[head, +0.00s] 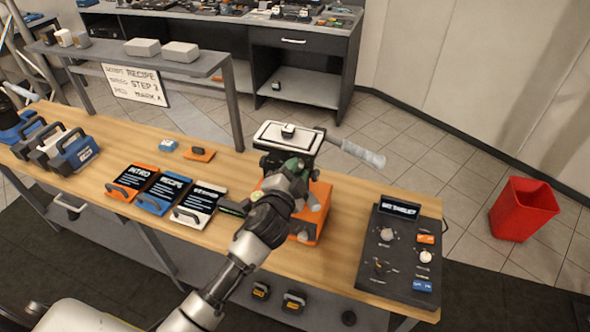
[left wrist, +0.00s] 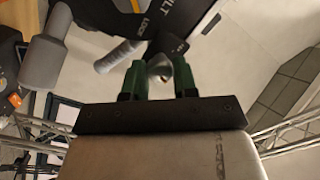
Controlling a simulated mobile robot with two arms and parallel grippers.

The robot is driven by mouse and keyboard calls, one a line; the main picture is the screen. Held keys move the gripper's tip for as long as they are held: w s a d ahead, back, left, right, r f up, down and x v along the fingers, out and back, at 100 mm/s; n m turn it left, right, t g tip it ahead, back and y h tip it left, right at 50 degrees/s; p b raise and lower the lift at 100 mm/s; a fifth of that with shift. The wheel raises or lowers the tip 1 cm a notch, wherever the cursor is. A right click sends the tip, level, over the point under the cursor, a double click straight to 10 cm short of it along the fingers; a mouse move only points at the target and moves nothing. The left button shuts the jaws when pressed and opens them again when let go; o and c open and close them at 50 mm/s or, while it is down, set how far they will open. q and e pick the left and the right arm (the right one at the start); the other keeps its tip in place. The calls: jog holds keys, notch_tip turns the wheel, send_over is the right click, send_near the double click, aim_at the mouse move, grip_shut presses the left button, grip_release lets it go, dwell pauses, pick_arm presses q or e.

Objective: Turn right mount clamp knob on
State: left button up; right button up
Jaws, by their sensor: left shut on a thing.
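The camera mount (head: 308,138) stands on an orange base (head: 318,212) on the workbench, with a white-topped plate and a grey handle (head: 362,153) reaching right. My left gripper (head: 291,170) is at the near side of the mount and hides much of its head. In the left wrist view, its green fingers (left wrist: 160,78) are shut about a small metallic knob (left wrist: 159,66) below a black plate lettered "LOCK" and "TILT". The fingers hide most of the knob, and I cannot tell its turn position. My right gripper is not in view.
A black control panel (head: 396,265) with knobs lies at the right end of the wooden bench (head: 236,172). Recipe cards (head: 162,192) lie left of the mount, with toolboxes (head: 72,152) farther left. A red bin (head: 523,210) stands on the floor at right.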

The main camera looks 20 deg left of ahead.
pick_arm(q)
jog(key=shift+m, duration=1.7)
jog(key=o, duration=0.9)
jog(key=s+b, duration=0.1)
jog(key=s, duration=0.4)
jog(key=s+b, duration=0.1)
jog(key=s, duration=0.4)
jog(key=shift+s+a+b, duration=0.2)
jog(key=shift+s+b, duration=0.1)
jog(key=shift+s, duration=0.1)
